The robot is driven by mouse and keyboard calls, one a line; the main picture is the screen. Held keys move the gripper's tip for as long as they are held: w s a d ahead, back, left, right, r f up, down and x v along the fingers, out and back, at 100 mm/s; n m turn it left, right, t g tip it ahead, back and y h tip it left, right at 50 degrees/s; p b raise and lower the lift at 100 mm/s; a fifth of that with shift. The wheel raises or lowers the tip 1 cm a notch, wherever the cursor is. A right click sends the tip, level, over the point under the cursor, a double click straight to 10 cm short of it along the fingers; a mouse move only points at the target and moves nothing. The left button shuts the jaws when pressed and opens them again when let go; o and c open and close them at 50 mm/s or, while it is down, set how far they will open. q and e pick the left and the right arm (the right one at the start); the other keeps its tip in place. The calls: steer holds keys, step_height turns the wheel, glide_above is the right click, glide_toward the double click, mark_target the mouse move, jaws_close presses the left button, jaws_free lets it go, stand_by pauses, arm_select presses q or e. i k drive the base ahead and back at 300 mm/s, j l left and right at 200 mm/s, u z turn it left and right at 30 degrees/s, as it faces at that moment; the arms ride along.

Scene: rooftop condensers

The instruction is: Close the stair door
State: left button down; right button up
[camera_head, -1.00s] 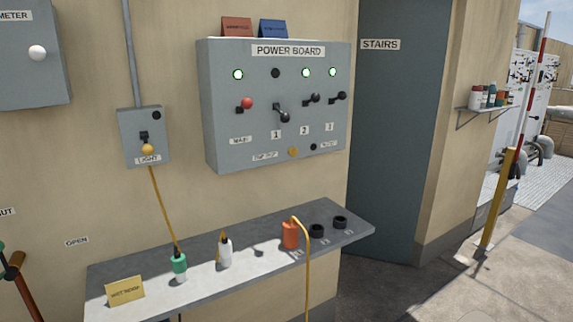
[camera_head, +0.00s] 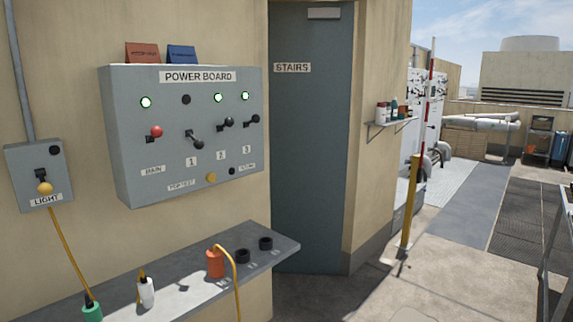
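The stair door (camera_head: 312,170) is a tall grey-blue panel right of the power board, with a "STAIRS" label (camera_head: 292,67) near its upper left. A pale box-like fitting (camera_head: 324,13) is at its top. The beige wall hides the area along its left edge, and I see no handle. I cannot tell whether the door stands ajar or sits shut in its frame. Neither of my grippers is in view.
The power board (camera_head: 185,178) hangs on the wall left of the door, above a grey shelf (camera_head: 270,232) that juts out before the doorway. A yellow post (camera_head: 411,205) stands to the right. A metal-framed stand (camera_head: 562,245) is at the right edge. The concrete floor (camera_head: 375,295) between is clear.

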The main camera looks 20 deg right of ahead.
mark_target(310, 44)
steer(key=i+l+z, duration=0.2)
steer(key=i+z, duration=0.5)
steer(key=i+l+z, duration=0.35)
steer(key=i, duration=0.25)
steer(key=i+z, duration=0.4)
steer(key=i, duration=0.2)
steer(key=i+j+z, duration=0.1)
steer(key=i+z, duration=0.25)
steer(key=i, duration=0.3)
steer(key=i+j+u, duration=0.1)
steer(key=i+u, duration=0.75)
steer(key=i+l+u, duration=0.2)
steer(key=u, duration=0.25)
steer(key=i, duration=0.1)
